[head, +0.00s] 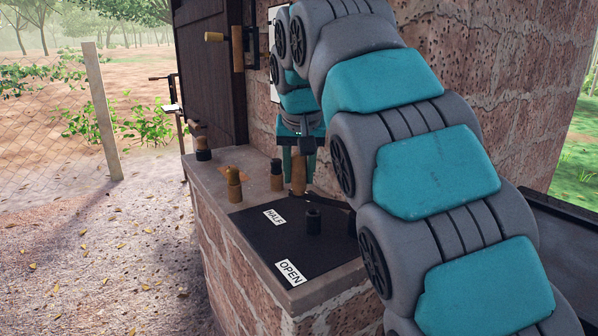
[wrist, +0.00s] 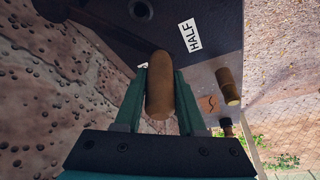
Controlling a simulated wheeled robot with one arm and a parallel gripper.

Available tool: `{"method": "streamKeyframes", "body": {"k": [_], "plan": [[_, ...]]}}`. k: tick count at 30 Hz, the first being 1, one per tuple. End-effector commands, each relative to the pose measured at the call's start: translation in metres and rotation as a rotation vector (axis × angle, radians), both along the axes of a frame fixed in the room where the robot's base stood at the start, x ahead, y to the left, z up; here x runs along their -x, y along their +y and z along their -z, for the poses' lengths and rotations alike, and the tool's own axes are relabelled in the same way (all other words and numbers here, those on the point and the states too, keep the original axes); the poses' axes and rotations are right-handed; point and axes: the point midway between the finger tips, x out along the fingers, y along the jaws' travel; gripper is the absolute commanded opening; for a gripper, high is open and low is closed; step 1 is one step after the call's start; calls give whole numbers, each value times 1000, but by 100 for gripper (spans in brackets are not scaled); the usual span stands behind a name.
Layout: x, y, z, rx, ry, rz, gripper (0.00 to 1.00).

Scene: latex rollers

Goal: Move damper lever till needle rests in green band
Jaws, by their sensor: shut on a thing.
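The damper lever has a wooden handle (head: 298,184), which also shows upright in the wrist view (wrist: 160,85). My gripper (head: 299,160) is shut on this handle, with one teal finger on each side in the wrist view (wrist: 160,76). A black plate (head: 262,238) carries a HALF label (head: 274,217) and an OPEN label (head: 290,272). The handle is beyond HALF, on the side away from OPEN. A black post (head: 313,220) stands on the plate. No needle or green band can be made out.
Several wooden pegs or handles stand on the ledge (head: 215,180), including one near the plate (head: 234,184) and one near my gripper (head: 276,174). A brick wall (head: 500,75) rises behind. A dark door (head: 212,70) with a wooden handle is at the left. Open ground lies left.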

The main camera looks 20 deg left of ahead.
Motion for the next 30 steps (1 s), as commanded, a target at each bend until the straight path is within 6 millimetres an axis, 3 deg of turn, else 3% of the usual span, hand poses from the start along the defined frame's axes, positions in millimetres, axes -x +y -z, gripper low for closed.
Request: {"method": "streamKeyframes", "body": {"k": [4,30], "plan": [[0,0,0,0,0,0,0],[0,0,0,-1,0,0,0]]}}
